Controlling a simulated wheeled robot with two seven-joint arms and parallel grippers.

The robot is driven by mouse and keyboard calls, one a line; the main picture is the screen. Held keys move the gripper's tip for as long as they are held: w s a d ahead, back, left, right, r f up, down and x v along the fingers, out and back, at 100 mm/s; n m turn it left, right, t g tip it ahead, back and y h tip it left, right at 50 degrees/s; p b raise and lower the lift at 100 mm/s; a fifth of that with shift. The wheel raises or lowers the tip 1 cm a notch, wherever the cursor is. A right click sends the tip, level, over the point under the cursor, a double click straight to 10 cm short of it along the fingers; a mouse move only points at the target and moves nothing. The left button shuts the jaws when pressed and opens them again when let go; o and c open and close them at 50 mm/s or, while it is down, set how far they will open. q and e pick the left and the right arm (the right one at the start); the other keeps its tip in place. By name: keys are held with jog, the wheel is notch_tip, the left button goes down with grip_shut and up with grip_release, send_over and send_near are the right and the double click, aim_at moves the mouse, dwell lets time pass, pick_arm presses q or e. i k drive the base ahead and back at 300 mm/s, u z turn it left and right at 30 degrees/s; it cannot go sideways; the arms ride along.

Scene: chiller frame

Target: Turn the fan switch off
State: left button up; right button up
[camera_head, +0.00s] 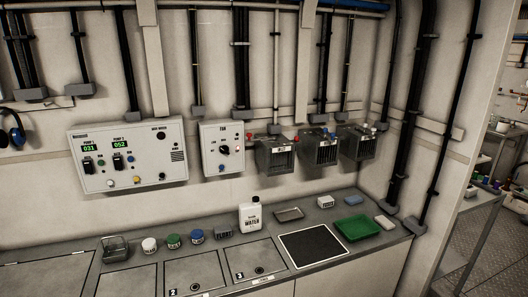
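The fan control box (210,163), a white panel labelled FAN, is mounted on the wall just left of the picture's middle. A dark rotary knob (224,150) sits in the middle of its face, with small markings around it. The knob's exact pointer position is too small to read. Small coloured indicators or buttons show low on the panel. Neither of my grippers is in view, and nothing touches the box.
A larger pump panel (140,165) with green displays hangs to the left. Grey wall boxes (275,155) stick out on the right. Space before the fan box is clear.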

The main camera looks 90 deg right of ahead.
aim_at(223, 150)
jog(key=z, duration=2.9)
jog(key=k, duration=0.5)
jog(key=z, duration=0.65)
jog(key=i, duration=1.75)
jog(key=u, duration=0.6)
